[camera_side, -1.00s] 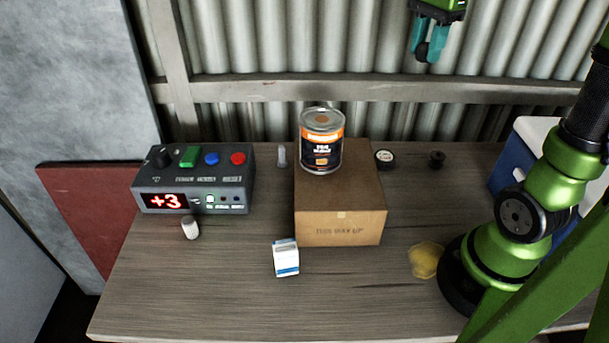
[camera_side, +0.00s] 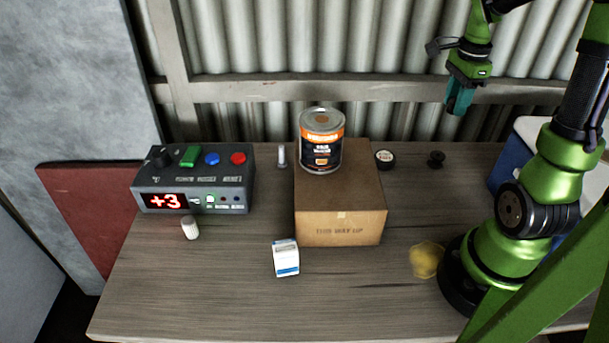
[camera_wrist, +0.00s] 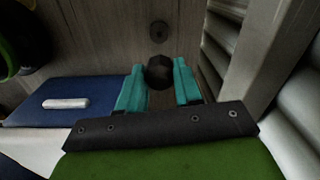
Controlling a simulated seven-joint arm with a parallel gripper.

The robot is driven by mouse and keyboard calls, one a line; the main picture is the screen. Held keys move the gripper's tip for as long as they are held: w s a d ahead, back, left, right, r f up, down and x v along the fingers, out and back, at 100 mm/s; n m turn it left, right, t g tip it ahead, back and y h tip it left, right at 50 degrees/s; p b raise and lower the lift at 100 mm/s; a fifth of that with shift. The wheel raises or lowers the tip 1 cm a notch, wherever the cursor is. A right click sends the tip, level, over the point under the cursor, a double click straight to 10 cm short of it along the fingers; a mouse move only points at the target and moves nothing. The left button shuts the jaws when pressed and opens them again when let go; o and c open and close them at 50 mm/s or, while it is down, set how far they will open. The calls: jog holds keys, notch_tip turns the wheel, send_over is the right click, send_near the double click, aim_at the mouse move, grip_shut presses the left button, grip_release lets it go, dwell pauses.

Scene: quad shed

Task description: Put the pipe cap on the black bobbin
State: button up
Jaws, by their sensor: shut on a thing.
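The black bobbin (camera_side: 436,159) stands on the bench to the right of the cardboard box in the side view. It also shows in the wrist view (camera_wrist: 159,31), beyond my fingertips. My gripper (camera_side: 457,107) hangs above and slightly right of the bobbin, teal fingers pointing down. In the wrist view my gripper (camera_wrist: 159,78) is shut on a dark, faceted pipe cap (camera_wrist: 159,70), held between the fingertips. The cap is apart from the bobbin. In the side view the fingers hide the cap.
A cardboard box (camera_side: 340,222) with a paint can (camera_side: 321,148) on it stands mid-bench. A round tin (camera_side: 385,159) sits left of the bobbin. A blue cooler (camera_side: 507,169) is to its right. A corrugated wall (camera_side: 370,115) rises behind. A control box (camera_side: 193,182) is at the left.

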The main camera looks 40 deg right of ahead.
aim_at(438, 154)
notch_tip(438, 154, down, 13)
jog(key=shift+r, duration=0.15)
dwell(0.4)
jog(key=o, duration=1)
notch_tip(438, 154, up, 12)
jog(key=shift+f, duration=0.15)
jog(key=a+r+n+t+y, duration=0.1)
jog(key=a+r+n+t, duration=0.2)
jog(key=a+n, duration=0.7)
jog(key=a+r+n+t+y, duration=0.1)
jog(key=a+r+n+t, duration=0.3)
jog(key=a+n, duration=0.7)
jog(key=a+r, duration=0.2)
jog(key=a, duration=0.5)
